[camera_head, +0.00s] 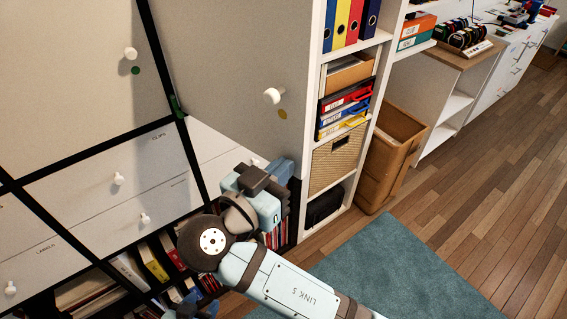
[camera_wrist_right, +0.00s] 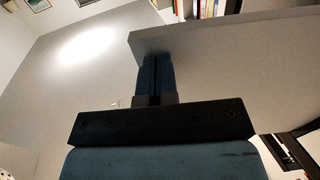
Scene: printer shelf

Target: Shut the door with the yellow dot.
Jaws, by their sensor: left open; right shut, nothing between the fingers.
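The grey door with the yellow dot (camera_head: 225,60) stands ajar in the head view, swung out from the black-framed cabinet. Its white knob (camera_head: 272,95) is near its right edge, with the yellow dot (camera_head: 283,114) just below. My right gripper (camera_wrist_right: 156,62) is shut and empty. In the right wrist view its fingertips are in front of a grey panel, near the panel's edge; I cannot tell whether they touch. In the head view, it is below the door's lower right corner. My left gripper (camera_head: 190,306) is at the bottom edge of the head view, mostly cut off.
A closed door with a green dot (camera_head: 136,71) is at the upper left. Closed drawers (camera_head: 100,190) lie beneath, above shelves of books (camera_head: 155,262). A white bookshelf (camera_head: 316,100) stands right of the door. A brown bin (camera_head: 390,150) and teal rug (camera_head: 400,265) are further right.

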